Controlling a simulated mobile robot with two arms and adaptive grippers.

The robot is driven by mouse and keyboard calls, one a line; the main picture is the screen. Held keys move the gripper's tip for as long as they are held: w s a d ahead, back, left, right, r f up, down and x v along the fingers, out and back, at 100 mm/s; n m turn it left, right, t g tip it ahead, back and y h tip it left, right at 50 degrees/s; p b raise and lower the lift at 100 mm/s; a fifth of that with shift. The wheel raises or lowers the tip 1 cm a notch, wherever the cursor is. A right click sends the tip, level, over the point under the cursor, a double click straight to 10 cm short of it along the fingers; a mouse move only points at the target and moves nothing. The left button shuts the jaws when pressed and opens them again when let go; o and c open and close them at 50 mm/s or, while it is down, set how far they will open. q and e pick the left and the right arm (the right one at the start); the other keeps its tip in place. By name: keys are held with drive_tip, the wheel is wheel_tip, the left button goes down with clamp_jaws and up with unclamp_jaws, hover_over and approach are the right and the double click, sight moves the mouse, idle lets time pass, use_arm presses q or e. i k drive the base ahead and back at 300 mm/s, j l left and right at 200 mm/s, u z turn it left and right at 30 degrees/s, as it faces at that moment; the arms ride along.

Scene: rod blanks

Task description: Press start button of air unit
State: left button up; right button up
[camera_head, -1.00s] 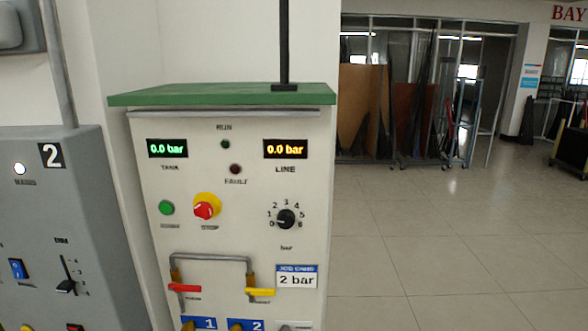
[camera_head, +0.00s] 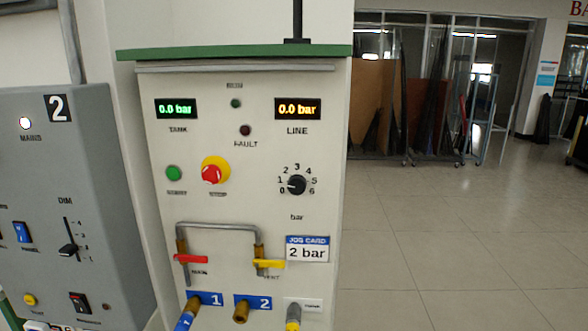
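The air unit (camera_head: 215,260) is a pale cabinet with a green top, in the middle of the head view. Its green start button (camera_head: 174,173) sits at the left of the panel, beside the red stop knob (camera_head: 212,174) on a yellow base. The tank display (camera_head: 177,109) and the line display (camera_head: 298,108) both read 0.0 bar. The run lamp (camera_head: 236,103) and fault lamp (camera_head: 245,130) look dark. The pressure dial (camera_head: 297,185) is marked 0 to 6, and its pointer looks to be near 0. Neither of my grippers is in view.
A grey cabinet marked 2 (camera_head: 85,200) stands close on the left. A red handle (camera_head: 191,259), a yellow handle (camera_head: 268,264) and a job card (camera_head: 307,248) reading 2 bar are on the unit's lower front. Open tiled floor (camera_head: 450,250) lies to the right.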

sight(174, 174)
drive_tip(key=j+z, duration=0.2)
drive_tip(key=j, duration=0.4)
drive_tip(key=k+j+z, duration=0.2)
drive_tip(key=j, duration=0.4)
drive_tip(key=j+z, duration=0.15)
drive_tip(key=j, duration=0.45)
